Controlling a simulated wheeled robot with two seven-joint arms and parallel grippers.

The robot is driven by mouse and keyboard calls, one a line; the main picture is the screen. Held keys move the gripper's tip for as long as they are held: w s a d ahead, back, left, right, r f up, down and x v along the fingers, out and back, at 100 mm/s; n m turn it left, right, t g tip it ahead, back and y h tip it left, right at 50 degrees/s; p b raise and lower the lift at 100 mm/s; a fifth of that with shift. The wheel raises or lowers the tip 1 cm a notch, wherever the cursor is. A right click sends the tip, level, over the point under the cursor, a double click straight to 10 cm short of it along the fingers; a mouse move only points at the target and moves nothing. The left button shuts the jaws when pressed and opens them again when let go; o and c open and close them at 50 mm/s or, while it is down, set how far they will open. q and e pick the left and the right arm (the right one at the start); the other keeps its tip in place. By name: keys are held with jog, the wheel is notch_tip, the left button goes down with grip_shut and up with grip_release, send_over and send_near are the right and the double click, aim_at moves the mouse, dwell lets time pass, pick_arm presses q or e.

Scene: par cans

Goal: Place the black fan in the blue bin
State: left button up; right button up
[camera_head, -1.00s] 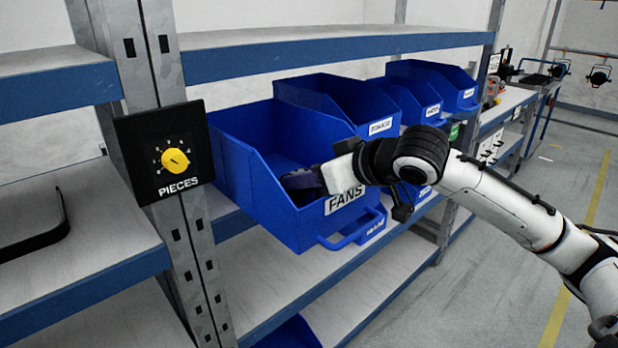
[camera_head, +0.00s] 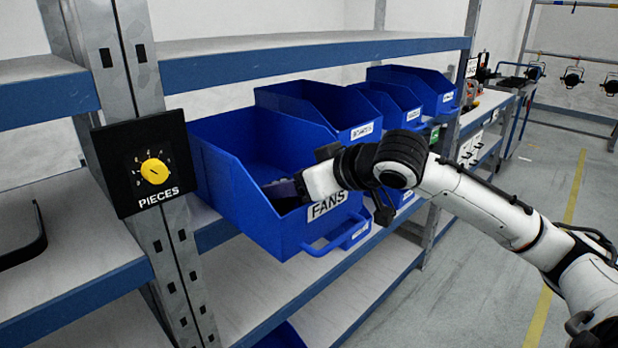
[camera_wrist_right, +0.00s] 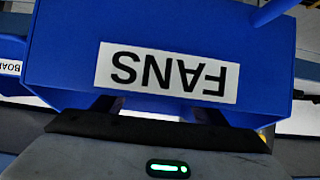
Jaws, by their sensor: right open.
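The blue bin (camera_head: 250,170) labelled FANS sits on the middle shelf, its open top facing up and forward. My right gripper (camera_head: 280,191) reaches in from the right over the bin's front edge, its dark fingers just inside the opening. The jaws are open. In the right wrist view, the bin's front wall (camera_wrist_right: 60,50) with the upside-down FANS label lies close to the gripper (camera_wrist_right: 158,106). A dark patch shows low in the bin beneath the fingers; I cannot tell whether it is the black fan. My left gripper is not in view.
More blue bins (camera_head: 315,105) stand in a row behind. A shelf beam (camera_head: 310,62) runs above. A black curved-edged object (camera_head: 22,245) lies on the left shelf. The floor at right is clear.

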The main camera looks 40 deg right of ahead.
jog(key=shift+s+d+r, duration=0.1)
jog(key=shift+s+r, duration=0.05)
jog(key=shift+s, duration=0.25)
pick_arm(q)
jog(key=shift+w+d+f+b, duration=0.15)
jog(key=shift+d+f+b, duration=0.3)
jog(key=shift+b, duration=0.6)
pick_arm(e)
jog(key=v, duration=1.1)
jog(key=shift+r, duration=0.15)
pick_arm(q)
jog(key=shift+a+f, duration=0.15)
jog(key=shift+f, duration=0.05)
